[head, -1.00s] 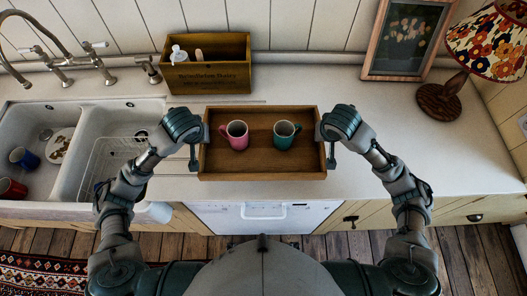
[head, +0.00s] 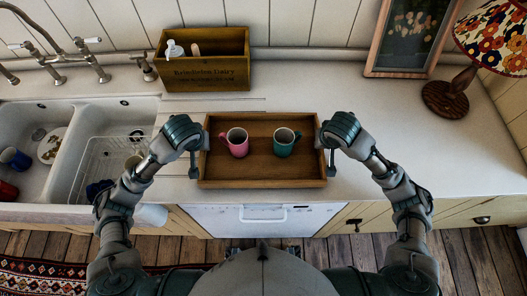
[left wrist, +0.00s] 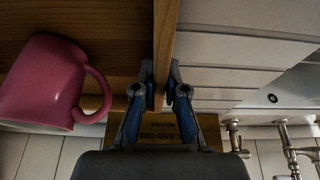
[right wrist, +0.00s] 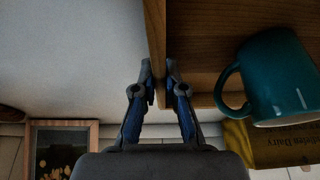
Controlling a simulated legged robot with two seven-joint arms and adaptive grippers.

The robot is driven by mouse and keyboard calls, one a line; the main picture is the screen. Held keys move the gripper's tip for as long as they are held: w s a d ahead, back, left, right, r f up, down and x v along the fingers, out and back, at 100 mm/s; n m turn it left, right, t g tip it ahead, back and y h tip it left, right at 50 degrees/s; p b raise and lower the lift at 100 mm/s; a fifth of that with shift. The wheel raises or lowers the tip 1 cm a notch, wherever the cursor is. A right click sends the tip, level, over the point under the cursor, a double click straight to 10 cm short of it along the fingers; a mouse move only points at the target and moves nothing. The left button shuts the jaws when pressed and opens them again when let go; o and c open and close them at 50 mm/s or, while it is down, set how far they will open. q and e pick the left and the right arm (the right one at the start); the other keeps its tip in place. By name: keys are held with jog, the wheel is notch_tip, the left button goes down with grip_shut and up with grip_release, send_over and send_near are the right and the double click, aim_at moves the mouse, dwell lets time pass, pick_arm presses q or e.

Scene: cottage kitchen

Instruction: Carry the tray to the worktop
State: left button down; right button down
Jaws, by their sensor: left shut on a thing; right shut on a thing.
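The wooden tray (head: 262,184) is level over the front part of the pale worktop (head: 410,125); I cannot tell if its underside touches it. A pink mug (head: 238,146) stands upright on its left half and a teal mug (head: 284,145) on its right half. My left gripper (head: 204,140) is shut on the tray's left wall, which shows between the fingers in the left wrist view (left wrist: 161,85). My right gripper (head: 321,140) is shut on the right wall, as the right wrist view shows (right wrist: 158,85). Both mugs are clear of the fingers.
A wooden crate (head: 205,75) with bottles stands behind the tray. A double sink (head: 60,190) with dishes lies left, with taps (head: 85,65) behind it. A lamp (head: 445,98) and a framed picture (head: 405,35) stand at the back right. The worktop right of the tray is clear.

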pick_arm(q)
jog(key=c, duration=1.2)
grip_release()
jog(key=shift+d+f, duration=0.15)
pick_arm(e)
jog(key=c, duration=1.2)
grip_release()
jog(key=shift+d+f, duration=0.15)
pick_arm(q)
jog(key=shift+s, duration=0.1)
pick_arm(e)
jog(key=shift+s, duration=0.1)
pick_arm(q)
jog(key=shift+r, duration=0.6)
jog(key=v, duration=1)
jog(key=shift+s+r, duration=0.2)
jog(key=shift+r, duration=0.05)
pick_arm(e)
jog(key=shift+r, duration=0.6)
pick_arm(q)
jog(key=shift+r, duration=0.1)
pick_arm(e)
jog(key=v, duration=1)
jog(key=shift+s+r, duration=0.2)
jog(key=shift+r, duration=0.15)
